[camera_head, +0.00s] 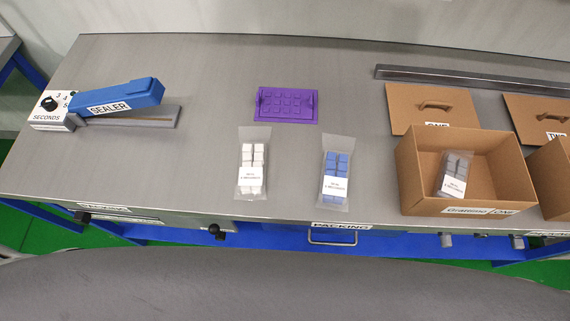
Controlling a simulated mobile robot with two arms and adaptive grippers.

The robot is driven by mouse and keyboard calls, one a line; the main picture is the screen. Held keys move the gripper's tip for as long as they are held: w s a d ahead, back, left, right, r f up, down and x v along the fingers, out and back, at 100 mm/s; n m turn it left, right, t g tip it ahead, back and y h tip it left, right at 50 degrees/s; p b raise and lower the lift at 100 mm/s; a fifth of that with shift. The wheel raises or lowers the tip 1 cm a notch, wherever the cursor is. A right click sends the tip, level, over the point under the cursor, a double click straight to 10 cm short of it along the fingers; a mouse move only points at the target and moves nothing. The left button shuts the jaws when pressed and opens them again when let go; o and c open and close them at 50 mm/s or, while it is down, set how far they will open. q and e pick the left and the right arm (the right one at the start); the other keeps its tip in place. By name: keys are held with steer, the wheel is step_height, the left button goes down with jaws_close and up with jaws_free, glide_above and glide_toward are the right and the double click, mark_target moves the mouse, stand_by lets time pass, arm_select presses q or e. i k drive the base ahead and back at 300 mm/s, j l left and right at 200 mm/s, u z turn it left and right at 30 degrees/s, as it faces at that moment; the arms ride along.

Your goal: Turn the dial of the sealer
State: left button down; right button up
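The sealer (117,98) stands at the left end of the grey table. It has a blue arm labelled SEALER, raised at an angle over a grey base. Its dial (48,103) is a black round knob on a white box marked SECONDS, at the sealer's left end. The numbers around the dial are too small to read. Neither of my grippers shows in the head view.
A bag of white blocks (253,165) and a bag of blue blocks (336,174) lie mid-table. A purple tray (260,116) lies behind them. A cardboard box (415,192) at right holds a bag of grey blocks (454,175). Table between sealer and bags is clear.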

mark_target(49, 103)
steer(key=u, duration=1.6)
